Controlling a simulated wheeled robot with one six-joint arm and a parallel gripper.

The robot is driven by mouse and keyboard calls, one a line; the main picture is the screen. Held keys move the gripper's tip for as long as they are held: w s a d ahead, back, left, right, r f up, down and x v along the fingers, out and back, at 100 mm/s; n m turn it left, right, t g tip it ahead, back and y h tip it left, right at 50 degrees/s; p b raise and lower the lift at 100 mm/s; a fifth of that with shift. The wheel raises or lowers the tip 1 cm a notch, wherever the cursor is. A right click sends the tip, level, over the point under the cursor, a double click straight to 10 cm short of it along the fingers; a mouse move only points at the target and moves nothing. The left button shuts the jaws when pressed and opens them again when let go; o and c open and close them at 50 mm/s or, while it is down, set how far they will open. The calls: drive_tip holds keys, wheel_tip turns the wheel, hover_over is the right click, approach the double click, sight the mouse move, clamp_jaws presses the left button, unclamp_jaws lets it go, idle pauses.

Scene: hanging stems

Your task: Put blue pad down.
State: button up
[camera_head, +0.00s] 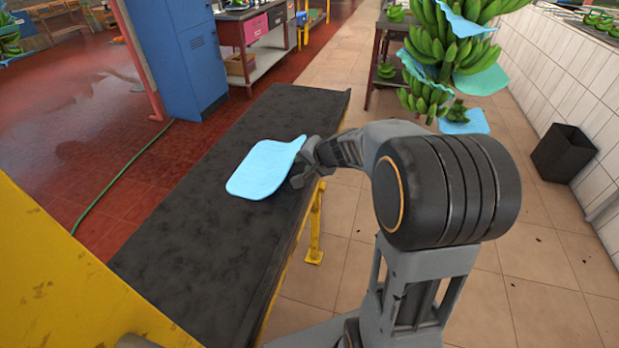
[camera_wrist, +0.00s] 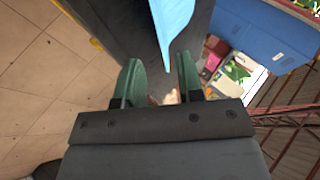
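The blue pad (camera_head: 263,170) is a thin light-blue sheet over the dark bench top (camera_head: 190,205). It looks mostly flat, with one narrow corner drawn up toward my gripper (camera_head: 303,165). I cannot tell whether all of it rests on the bench. In the wrist view, the two green fingers of my gripper (camera_wrist: 158,75) stand apart with a clear gap. The pad's pointed tip (camera_wrist: 170,40) reaches to the space between the fingertips, and neither finger is seen closed on it.
A green hose (camera_head: 120,175) lies on the red floor left of the bench. A blue locker (camera_head: 180,60) stands behind. A banana bunch with blue pads (camera_head: 445,55) hangs at the right, near a dark bin (camera_head: 564,152). The near part of the bench is bare.

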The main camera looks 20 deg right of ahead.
drive_tip(key=s+a+r+n+g, duration=0.1)
drive_tip(key=s+a+n+g, duration=0.3)
drive_tip(key=s, duration=0.6)
drive_tip(key=s+d+n+g+h, duration=0.1)
drive_tip(key=s+n+h, duration=0.3)
drive_tip(key=s, duration=0.8)
drive_tip(key=shift+f+g, duration=0.4)
drive_tip(key=shift+d, duration=0.1)
